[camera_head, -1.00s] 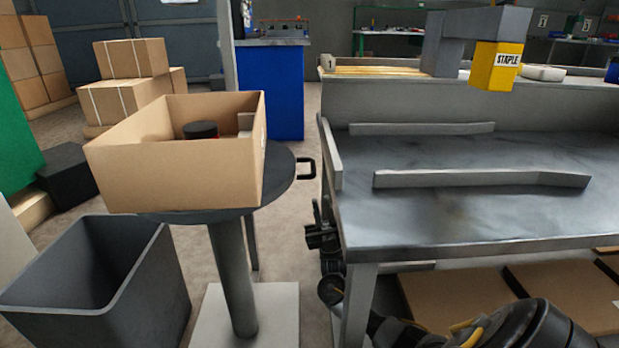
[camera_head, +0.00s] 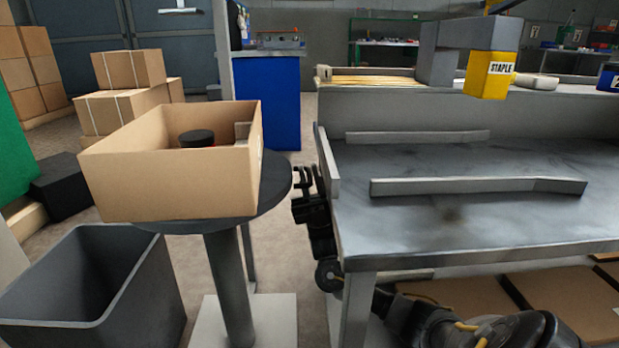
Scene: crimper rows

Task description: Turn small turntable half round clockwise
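The small turntable is a dark round disc (camera_head: 272,198) on a grey column, at left of centre. An open cardboard box (camera_head: 170,185) stands on it, with a black-topped round item (camera_head: 197,138) inside. My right gripper (camera_head: 302,178), black, is raised at the disc's right edge, in the gap beside the workbench. It is where the turntable's small black handle shows, and the two dark shapes merge. I cannot tell whether its fingers are open or closed around the handle. My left gripper is not in view.
A grey workbench (camera_head: 450,225) with low metal rails fills the right, its left edge close to my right arm. A grey open bin (camera_head: 60,300) stands at lower left below the turntable. A yellow staple unit (camera_head: 490,75) hangs over the bench's back.

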